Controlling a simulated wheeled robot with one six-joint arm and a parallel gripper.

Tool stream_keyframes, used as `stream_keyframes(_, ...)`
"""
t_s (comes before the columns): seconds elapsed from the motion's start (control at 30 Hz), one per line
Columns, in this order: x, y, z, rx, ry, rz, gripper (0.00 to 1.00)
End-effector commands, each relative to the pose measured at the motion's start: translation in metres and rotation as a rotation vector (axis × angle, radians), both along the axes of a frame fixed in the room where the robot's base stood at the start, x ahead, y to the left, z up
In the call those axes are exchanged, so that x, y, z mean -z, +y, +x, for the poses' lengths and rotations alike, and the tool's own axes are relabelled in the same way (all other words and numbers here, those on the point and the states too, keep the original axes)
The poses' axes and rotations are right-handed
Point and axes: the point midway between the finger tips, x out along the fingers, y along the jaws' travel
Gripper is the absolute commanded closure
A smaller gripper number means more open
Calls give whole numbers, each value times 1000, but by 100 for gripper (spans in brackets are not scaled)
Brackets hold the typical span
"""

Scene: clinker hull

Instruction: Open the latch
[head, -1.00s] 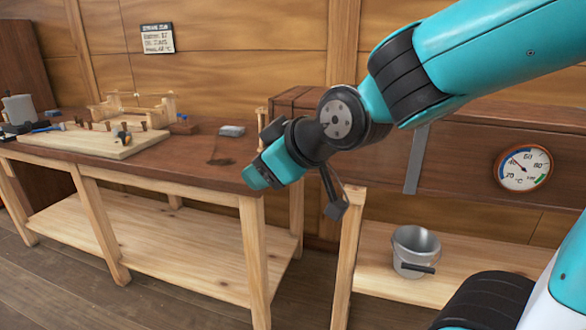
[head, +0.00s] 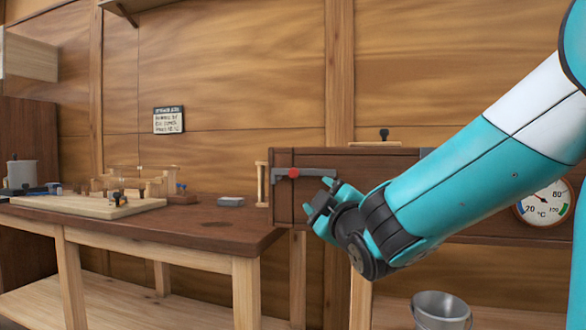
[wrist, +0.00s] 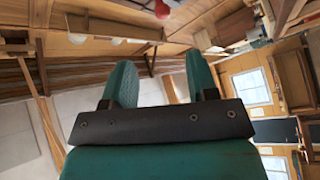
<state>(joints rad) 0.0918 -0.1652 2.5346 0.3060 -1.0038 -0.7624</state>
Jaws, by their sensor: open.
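The latch (head: 305,173) is a grey horizontal bar with a red round piece near its left end, on the front of a dark wooden box (head: 284,208). The red piece seems to show at the top edge of the wrist view (wrist: 161,8), cut off by the frame. My gripper (head: 320,196) is just below and right of the latch bar in the head view. Its two teal fingers stand apart and empty in the wrist view (wrist: 160,72). I cannot tell whether a finger touches the bar.
A workbench (head: 200,230) with a pale board (head: 90,204) and a small grey block (head: 230,201) stands to the left. A metal bucket (head: 440,310) is low on the right, below a round gauge (head: 542,203). A sign (head: 168,120) hangs on the wall.

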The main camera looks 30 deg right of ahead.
Motion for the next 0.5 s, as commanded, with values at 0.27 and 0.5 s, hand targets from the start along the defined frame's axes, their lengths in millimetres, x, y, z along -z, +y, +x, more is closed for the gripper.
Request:
stream_keyframes(0.27, -9, -4, 22, -8, 10, -4, 47)
stream_keyframes(0.5, -14, -6, 43, -17, 8, -8, 47)
